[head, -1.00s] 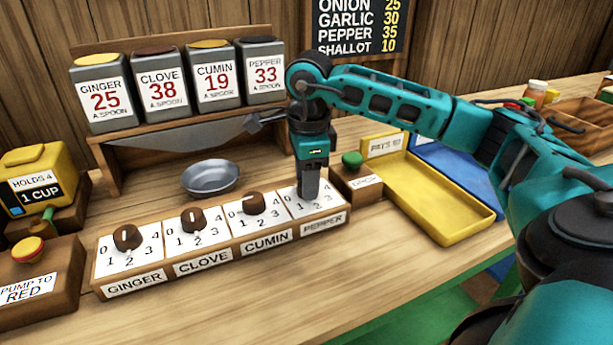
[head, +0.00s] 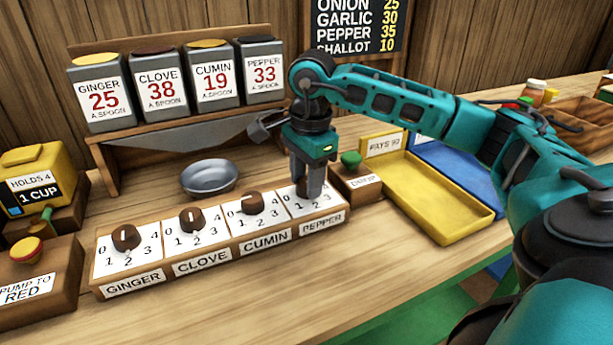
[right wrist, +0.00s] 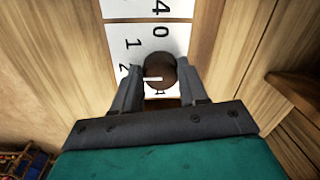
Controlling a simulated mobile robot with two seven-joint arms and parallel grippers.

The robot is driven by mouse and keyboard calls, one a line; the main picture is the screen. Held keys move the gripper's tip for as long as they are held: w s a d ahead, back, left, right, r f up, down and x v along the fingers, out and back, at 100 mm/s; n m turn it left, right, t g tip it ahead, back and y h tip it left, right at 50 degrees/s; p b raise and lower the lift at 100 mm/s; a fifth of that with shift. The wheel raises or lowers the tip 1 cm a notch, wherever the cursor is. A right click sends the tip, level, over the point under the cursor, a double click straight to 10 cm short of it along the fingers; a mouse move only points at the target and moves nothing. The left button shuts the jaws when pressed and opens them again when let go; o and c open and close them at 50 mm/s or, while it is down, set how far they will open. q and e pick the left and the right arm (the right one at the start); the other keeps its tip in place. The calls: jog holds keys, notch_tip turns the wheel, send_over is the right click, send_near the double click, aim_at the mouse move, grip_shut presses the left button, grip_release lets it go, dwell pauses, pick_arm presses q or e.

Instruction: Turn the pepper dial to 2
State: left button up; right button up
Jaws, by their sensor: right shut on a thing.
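The pepper dial is a round brown knob (right wrist: 160,72) on a white numbered plate (head: 322,207), at the right end of the dial row. In the head view my right gripper (head: 307,192) comes down over it and mostly hides the knob. In the right wrist view the fingers (right wrist: 160,88) are shut on the knob, one on each side. Its white pointer line points left in that view, roughly towards the 2. The 0 and 1 show above; the 3 is hidden behind a finger. My left gripper is not in view.
The cumin dial (head: 252,204), clove dial (head: 191,220) and ginger dial (head: 126,237) stand to the left. A green button (head: 351,159) on a wooden block and a yellow tray (head: 447,224) are close on the right. A metal bowl (head: 209,177) lies behind the dials.

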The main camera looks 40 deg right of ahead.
jog(key=o, duration=1.1)
jog(key=shift+c, duration=0.2)
jog(key=shift+r, duration=0.15)
notch_tip(320, 180, up, 13)
jog(key=s+p, duration=0.1)
jog(key=p, duration=0.1)
jog(key=shift+s+f, duration=0.1)
jog(key=shift+f, duration=0.1)
